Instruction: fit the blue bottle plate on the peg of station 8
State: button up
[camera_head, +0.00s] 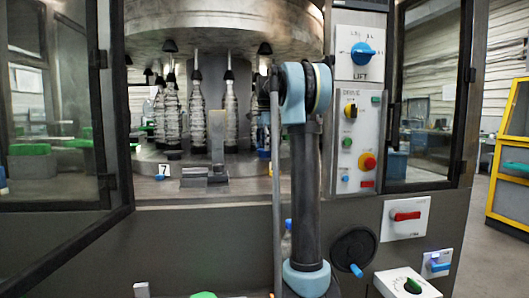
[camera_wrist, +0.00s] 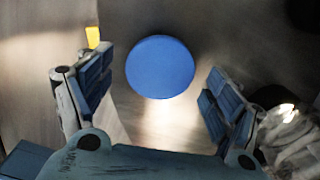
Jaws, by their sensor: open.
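A round blue disc, which looks like the blue bottle plate (camera_wrist: 160,67), shows face-on in the wrist view against a grey metal surface. Whether it sits on a peg cannot be told, as no peg shows. My gripper (camera_wrist: 159,82) is open, with one blue-padded finger on each side of the disc and gaps between, not gripping it. No station 8 label is readable; a "7" label (camera_head: 163,172) is at the left.
Several clear bottles (camera_head: 197,118) stand on the carousel under the metal drum (camera_head: 225,30). A clear bottle (camera_wrist: 292,140) is close to my right finger in the wrist view. An open glass door (camera_head: 65,120) stands left; the control panel (camera_head: 357,140) is right of my arm.

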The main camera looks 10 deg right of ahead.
notch_tip(320, 180, up, 10)
jog(key=shift+r, duration=0.2)
dwell(0.7)
